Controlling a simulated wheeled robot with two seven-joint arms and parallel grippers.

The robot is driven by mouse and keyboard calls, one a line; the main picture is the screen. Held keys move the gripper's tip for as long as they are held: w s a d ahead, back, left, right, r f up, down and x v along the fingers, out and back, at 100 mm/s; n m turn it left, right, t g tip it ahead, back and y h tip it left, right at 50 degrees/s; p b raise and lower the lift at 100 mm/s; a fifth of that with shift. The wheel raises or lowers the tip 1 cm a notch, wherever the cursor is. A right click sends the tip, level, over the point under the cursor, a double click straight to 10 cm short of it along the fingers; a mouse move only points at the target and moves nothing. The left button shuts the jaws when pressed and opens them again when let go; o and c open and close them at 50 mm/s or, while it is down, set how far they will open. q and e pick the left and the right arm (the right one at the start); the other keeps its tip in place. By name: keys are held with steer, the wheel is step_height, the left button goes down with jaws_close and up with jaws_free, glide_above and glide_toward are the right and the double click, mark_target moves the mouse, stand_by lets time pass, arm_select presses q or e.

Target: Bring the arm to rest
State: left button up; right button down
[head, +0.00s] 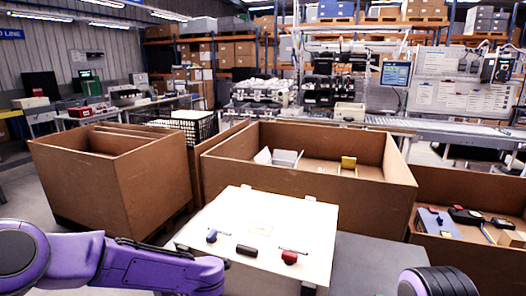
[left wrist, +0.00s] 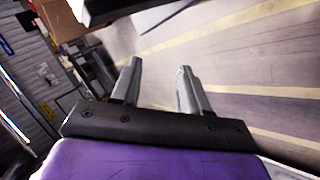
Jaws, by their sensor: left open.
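My left gripper (left wrist: 158,72) is open and empty in the left wrist view. Its two grey fingers stand apart, with floor with yellow lines behind them. In the head view my purple left arm (head: 140,268) reaches in low from the left edge; its gripper cannot be made out there. A piece of my right arm (head: 440,282) shows at the bottom right, and the right gripper is out of view. On the white-topped table (head: 270,205) lie a blue-handled tool (head: 212,236), a black block-like piece (head: 246,250) and a red-handled tool (head: 289,257).
A large open cardboard box (head: 290,182) stands behind the table, holding white and yellow items. Another brown box (head: 130,185) stands at the left. A box at the right (head: 465,260) holds several tools. A grey surface (head: 365,260) right of the table is bare.

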arm_select(q)
steer(key=s+a+f+m+t+h+b, duration=0.1)
steer(key=s+f+m+h, duration=0.2)
steer(key=s+f+m, duration=1.05)
steer(key=s+a+f+m+g, duration=0.1)
steer(key=s+f, duration=0.4)
steer(key=s, duration=0.7)
steer(key=s+a+f+m+g+b, duration=0.1)
steer(key=s+a+f+m+g, duration=0.1)
steer(key=s+a+f, duration=0.4)
steer(key=s+g, duration=0.1)
steer(key=s, duration=0.4)
steer(key=shift+s, duration=0.35)
